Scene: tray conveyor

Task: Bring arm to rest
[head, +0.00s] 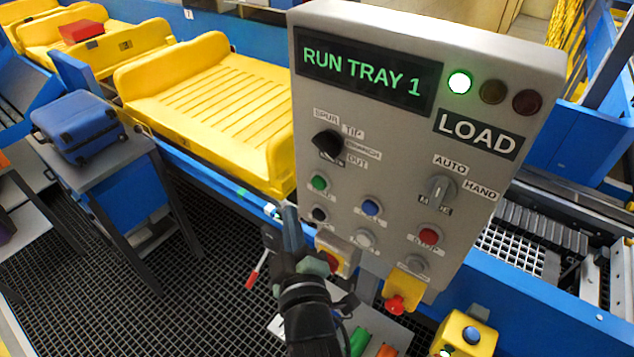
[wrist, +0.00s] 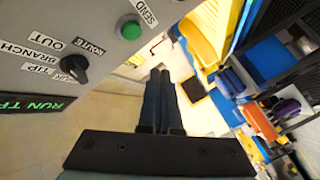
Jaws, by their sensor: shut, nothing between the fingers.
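My gripper (head: 291,228) is shut and empty, in front of the lower left of the grey control panel (head: 410,280) in the head view. In the wrist view the closed fingers (wrist: 160,85) point past the panel's edge, apart from the green SEND button (wrist: 131,29) and the black route knob (wrist: 74,68). The panel display (head: 366,71) reads "RUN TRAY 1". The green lamp (head: 459,82) beside it is lit, and the other two lamps are dark. My forearm reaches up from the bottom edge of the head view.
Yellow trays (head: 215,100) stand on the blue conveyor behind the panel, one with a red item (head: 82,31). A blue suitcase (head: 78,126) lies on a grey stand at left. A red knob (head: 395,304) and a yellow button box (head: 466,336) sit below the panel. Dark grating floor is open at lower left.

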